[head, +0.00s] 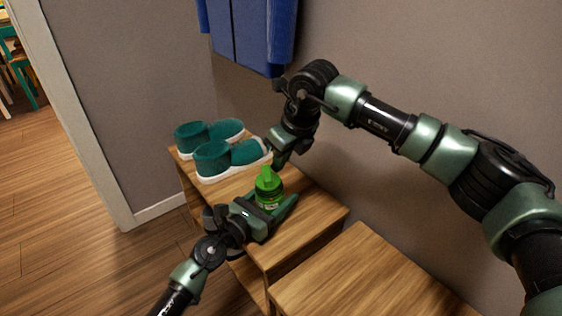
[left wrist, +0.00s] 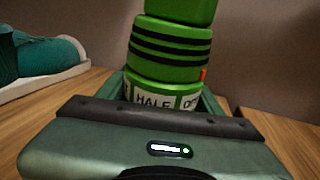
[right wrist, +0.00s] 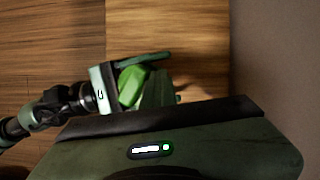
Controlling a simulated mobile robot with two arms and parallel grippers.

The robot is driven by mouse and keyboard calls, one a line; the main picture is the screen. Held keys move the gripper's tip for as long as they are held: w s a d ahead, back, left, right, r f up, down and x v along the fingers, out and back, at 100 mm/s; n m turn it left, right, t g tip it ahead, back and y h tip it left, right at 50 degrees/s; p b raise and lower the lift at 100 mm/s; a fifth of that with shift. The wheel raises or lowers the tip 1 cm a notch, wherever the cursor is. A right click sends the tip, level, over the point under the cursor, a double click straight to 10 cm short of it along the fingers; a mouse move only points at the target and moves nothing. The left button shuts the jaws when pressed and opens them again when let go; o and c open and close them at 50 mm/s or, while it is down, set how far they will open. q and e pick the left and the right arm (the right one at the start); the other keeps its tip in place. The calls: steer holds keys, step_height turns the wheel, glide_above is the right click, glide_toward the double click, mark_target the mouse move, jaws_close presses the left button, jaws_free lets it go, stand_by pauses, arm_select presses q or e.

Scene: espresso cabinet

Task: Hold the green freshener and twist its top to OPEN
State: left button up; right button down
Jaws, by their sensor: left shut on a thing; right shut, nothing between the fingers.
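The green freshener (head: 268,186) stands upright over the small wooden shoe bench, between the fingers of my left gripper (head: 276,207). That gripper is shut on its lower part. In the left wrist view the freshener (left wrist: 170,45) has a ridged top with black bands and a small red mark (left wrist: 203,75). Its white label band reads "HALF", with "OP" partly visible to the right. My right gripper (head: 279,162) points down just above and behind the freshener's cap, shut and empty. In the right wrist view the freshener (right wrist: 132,84) is seen from above, partly covered.
A blue garment (head: 246,30) hangs on the wall behind. Another wooden surface (head: 360,280) is at the front right. Open floor (head: 60,220) lies to the left.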

arm_select(q)
steer(key=shift+s+f, duration=0.1)
steer(key=shift+f, duration=0.25)
arm_select(e)
steer(key=v, duration=1.1)
steer(key=shift+d+r, duration=0.25)
arm_select(q)
steer(key=o, duration=1.8)
steer(key=shift+o, duration=0.9)
steer(key=shift+r, duration=0.15)
arm_select(e)
steer(key=shift+f, duration=0.1)
